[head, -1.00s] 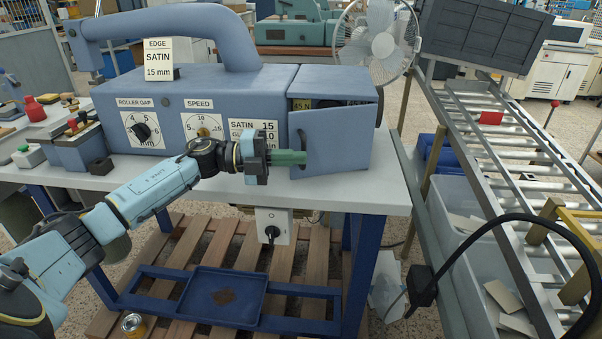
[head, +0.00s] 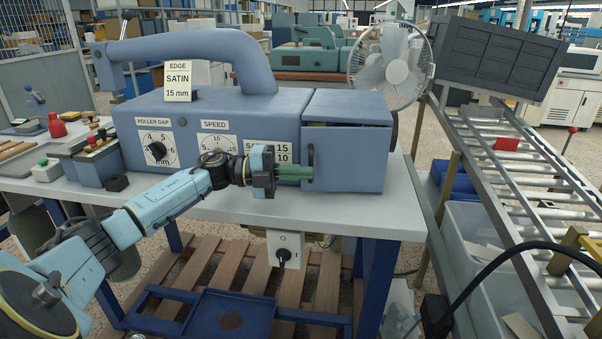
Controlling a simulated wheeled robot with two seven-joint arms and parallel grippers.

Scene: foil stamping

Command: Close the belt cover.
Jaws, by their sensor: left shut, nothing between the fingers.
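The belt cover (head: 350,160) is the blue-grey door at the right end of the blue machine (head: 240,110). Whether the tips touch the cover I cannot tell. My left forearm hides part of the machine's front. My right gripper is not in view.
The machine stands on a light grey bench (head: 390,220) with blue legs. A fan (head: 390,65) stands behind the housing and a roller conveyor (head: 510,180) runs along the right. A black cable curves at lower right. Small bottles and boxes sit on the bench's left.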

